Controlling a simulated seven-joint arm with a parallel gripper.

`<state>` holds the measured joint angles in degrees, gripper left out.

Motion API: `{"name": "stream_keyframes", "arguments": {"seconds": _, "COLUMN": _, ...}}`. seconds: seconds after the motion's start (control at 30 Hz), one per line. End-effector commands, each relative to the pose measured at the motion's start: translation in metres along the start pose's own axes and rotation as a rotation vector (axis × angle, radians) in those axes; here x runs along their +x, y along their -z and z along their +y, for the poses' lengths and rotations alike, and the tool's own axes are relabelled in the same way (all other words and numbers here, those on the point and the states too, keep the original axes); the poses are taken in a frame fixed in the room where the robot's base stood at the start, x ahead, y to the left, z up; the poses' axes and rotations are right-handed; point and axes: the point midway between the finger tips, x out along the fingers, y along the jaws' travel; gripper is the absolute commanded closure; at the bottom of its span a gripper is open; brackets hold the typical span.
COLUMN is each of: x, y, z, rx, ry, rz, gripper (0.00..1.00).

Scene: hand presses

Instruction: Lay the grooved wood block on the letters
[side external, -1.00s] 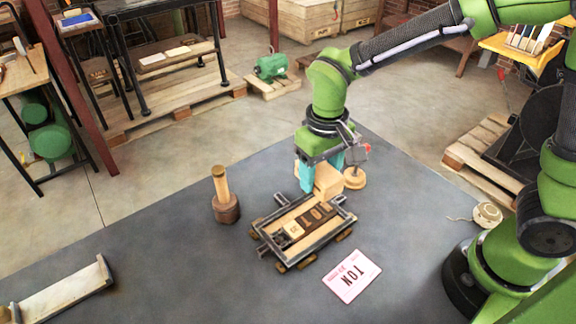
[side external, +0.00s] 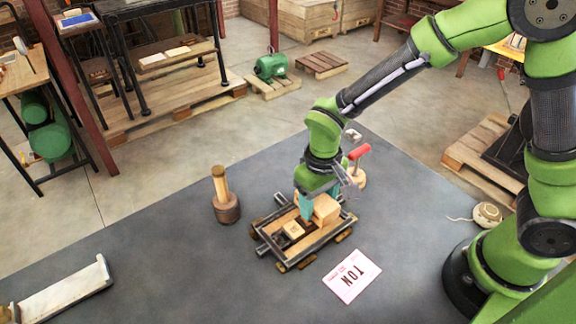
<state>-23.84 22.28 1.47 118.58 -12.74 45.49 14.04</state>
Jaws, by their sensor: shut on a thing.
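The letters (side external: 293,229) lie inside a shallow rectangular frame with wood and metal rails (side external: 313,251) on the dark table. One pale letter piece shows; the others are largely hidden under my gripper and the block. My gripper (side external: 308,206), with teal fingers, is shut on a pale wood block (side external: 327,209). The block is over the right, far part of the frame. Its underside and any grooves are hidden, so I cannot tell whether it touches the letters.
A wooden mallet-like tool (side external: 225,197) stands left of the frame. A pink printed card (side external: 351,276) lies in front, right of it. A red-handled tool (side external: 358,153) is close behind my gripper. A pale rail (side external: 62,291) lies far left. The table between is clear.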

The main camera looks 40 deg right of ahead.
Motion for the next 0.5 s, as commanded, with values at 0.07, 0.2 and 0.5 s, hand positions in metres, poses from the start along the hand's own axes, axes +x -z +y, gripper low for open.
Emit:
{"name": "stream_keyframes", "arguments": {"seconds": 0.07, "x": 0.0028, "y": -0.0001, "z": 0.0, "rx": 0.0, "ry": 0.0, "rz": -0.001, "gripper": 0.76}}
{"name": "stream_keyframes", "arguments": {"seconds": 0.2, "x": 0.0072, "y": -0.0002, "z": 0.0001, "rx": 0.001, "ry": 0.0, "rz": -0.001, "gripper": 0.76}}
{"name": "stream_keyframes", "arguments": {"seconds": 0.5, "x": 0.0076, "y": -0.0002, "z": 0.0001, "rx": 0.001, "ry": 0.0, "rz": -0.001, "gripper": 0.17}}
